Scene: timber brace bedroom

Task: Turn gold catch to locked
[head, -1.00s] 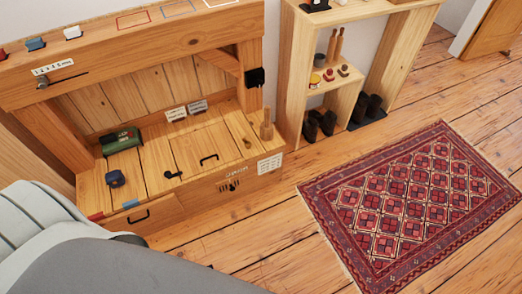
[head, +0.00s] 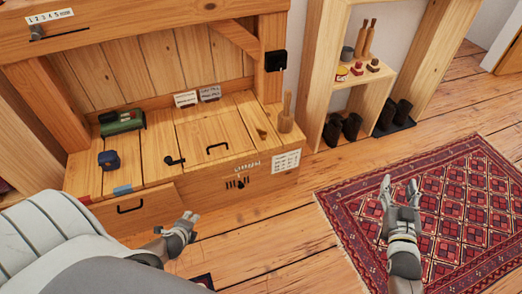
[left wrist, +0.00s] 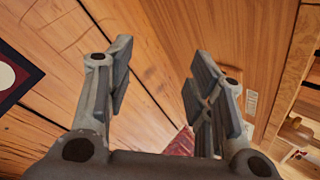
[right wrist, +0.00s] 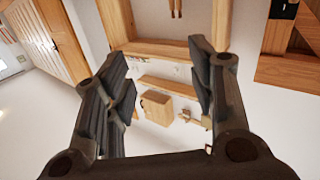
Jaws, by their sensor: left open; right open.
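A small gold-brown piece (head: 262,134), which looks like the gold catch, sits on the right part of the wooden bench top (head: 215,175) in the head view. It is too small to tell which way it is turned. My left gripper (head: 190,220) is open and empty, in front of the bench and apart from the catch. Its open fingers also show in the left wrist view (left wrist: 160,90). My right gripper (head: 401,185) is open and empty above the rug, right of the bench. It also shows open in the right wrist view (right wrist: 165,85).
A wooden peg (head: 286,114) stands beside the catch. An open shelf (head: 318,75) stands right of it. A red rug (head: 450,225) covers the floor.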

